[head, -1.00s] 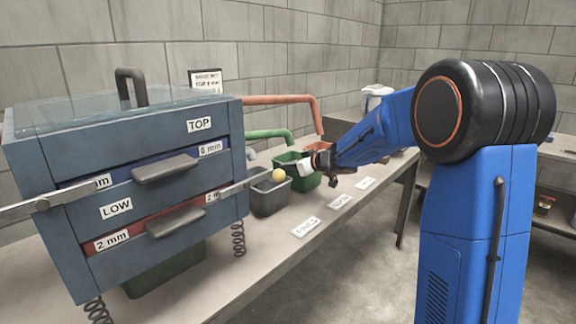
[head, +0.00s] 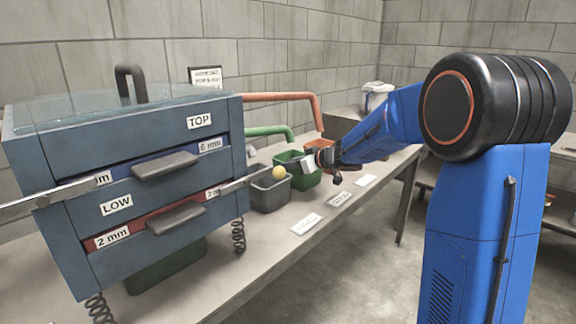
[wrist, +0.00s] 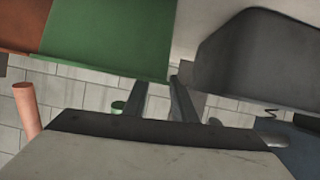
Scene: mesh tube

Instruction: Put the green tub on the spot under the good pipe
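The green tub (head: 312,178) stands on the bench between a grey tub and an orange tub. It fills the upper left of the wrist view (wrist: 105,38). My gripper (head: 318,161) is at the tub's right end in the head view. In the wrist view its two dark fingers (wrist: 159,84) are apart, with a narrow gap, their tips at the tub's edge. I cannot tell whether they touch it. A green pipe (head: 268,131) and an orange pipe (head: 280,96) come out behind the cabinet. Which pipe is good is not clear.
The orange tub (head: 327,148) is behind. A blue drawer cabinet (head: 120,130) fills the left. White labels (head: 306,223) lie along the bench's front. A dark green tub (head: 165,270) sits beneath the cabinet.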

